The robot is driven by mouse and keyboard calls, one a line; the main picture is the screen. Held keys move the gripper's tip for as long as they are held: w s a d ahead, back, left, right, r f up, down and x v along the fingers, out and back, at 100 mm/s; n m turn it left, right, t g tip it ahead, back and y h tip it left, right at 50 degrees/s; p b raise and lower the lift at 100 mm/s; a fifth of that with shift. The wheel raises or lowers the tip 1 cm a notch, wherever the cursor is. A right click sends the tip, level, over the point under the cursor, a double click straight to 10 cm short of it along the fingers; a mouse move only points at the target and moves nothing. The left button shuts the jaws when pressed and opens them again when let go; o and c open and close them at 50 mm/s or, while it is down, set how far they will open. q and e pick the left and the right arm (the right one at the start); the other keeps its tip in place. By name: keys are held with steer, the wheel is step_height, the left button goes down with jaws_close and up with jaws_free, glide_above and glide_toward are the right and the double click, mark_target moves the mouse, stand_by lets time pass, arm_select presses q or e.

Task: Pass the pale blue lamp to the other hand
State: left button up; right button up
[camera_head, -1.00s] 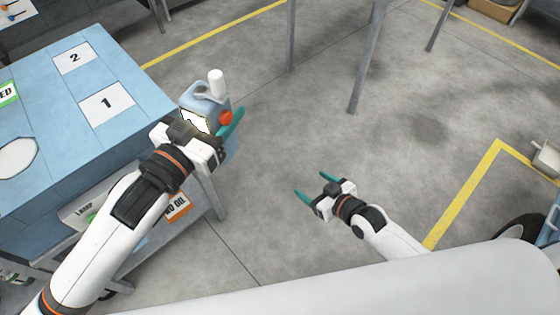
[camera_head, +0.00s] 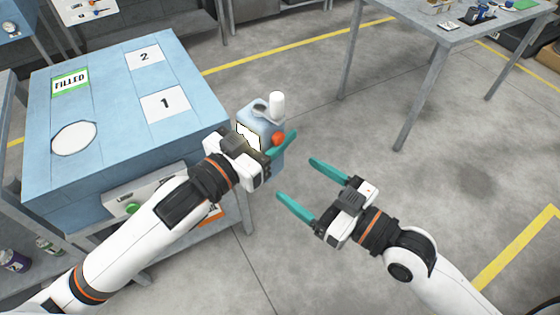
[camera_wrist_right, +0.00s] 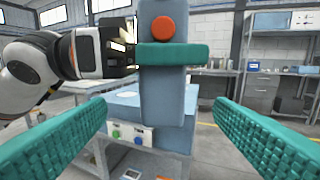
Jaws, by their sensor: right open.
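The pale blue lamp (camera_head: 258,117) has a white knob on top and an orange-red button on its side. My left gripper (camera_head: 268,150) is shut on it, holding it upright in the air just off the right edge of the blue bench. In the right wrist view the lamp (camera_wrist_right: 162,95) stands ahead, with one teal finger of the left gripper (camera_wrist_right: 172,54) across its upper part, below the red button. My right gripper (camera_head: 300,185) is open and empty, its fingers pointing at the lamp with a gap between. The lamp's far side is hidden.
The blue bench (camera_head: 110,120) at left carries squares marked 1 and 2, a FILLED label and a white disc. A grey table (camera_head: 450,30) with small items stands at the back right. The floor between is clear.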

mark_target(275, 163)
steer(key=x, duration=0.9)
steer(key=shift+a, duration=0.1)
steer(key=c, duration=1.2)
arm_select(q)
steer(key=o, duration=1.3)
arm_select(e)
steer(key=shift+c, duration=0.6)
arm_select(q)
steer(key=shift+o, duration=0.2)
